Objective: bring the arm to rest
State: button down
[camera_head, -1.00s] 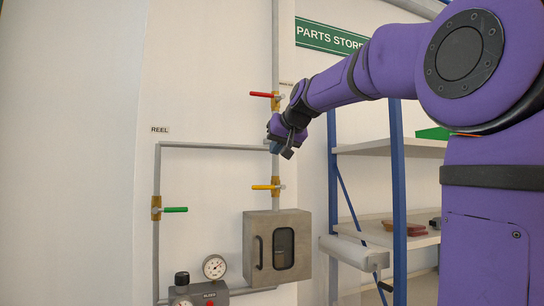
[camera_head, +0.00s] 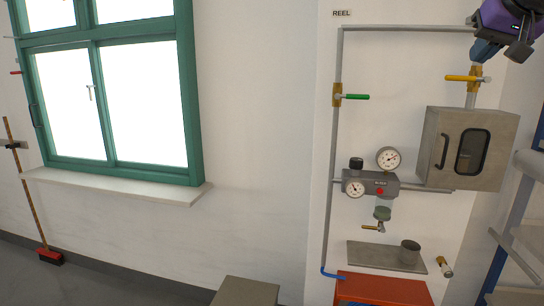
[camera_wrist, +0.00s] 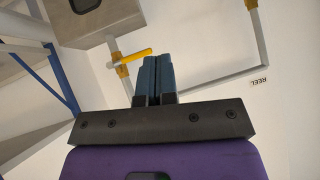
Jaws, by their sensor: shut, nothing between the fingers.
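My gripper (camera_wrist: 157,75) shows in the wrist view with its two blue-grey fingers pressed together and nothing between them. In the head view, only the end of my arm shows at the upper right corner, with my gripper (camera_head: 483,52) hanging in front of the wall pipes. It is just above the yellow-handled valve (camera_head: 467,78). That valve also shows beside the fingertips in the wrist view (camera_wrist: 133,56). I cannot tell whether the fingers touch anything there. The rest of my arm is outside the head view.
A grey box with a dark window (camera_head: 470,148) is on the wall below my gripper. Left of it are a green-handled valve (camera_head: 352,96) and a gauge unit (camera_head: 370,183). Blue shelf uprights (camera_head: 512,225) stand at right. The wall by the green window (camera_head: 188,100) is clear.

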jog(key=s+a+f+n+g, duration=0.1)
jog(key=s+a+f, duration=0.4)
jog(key=s+f, duration=0.5)
jog(key=s+a+f+n+g, duration=0.2)
jog(key=s+a+f, duration=0.4)
jog(key=s+f, duration=0.5)
notch_tip(320, 180, down, 3)
jog(key=shift+s+a+r+g, duration=0.15)
jog(key=shift+s+a+g, duration=0.1)
jog(key=shift+g, duration=0.55)
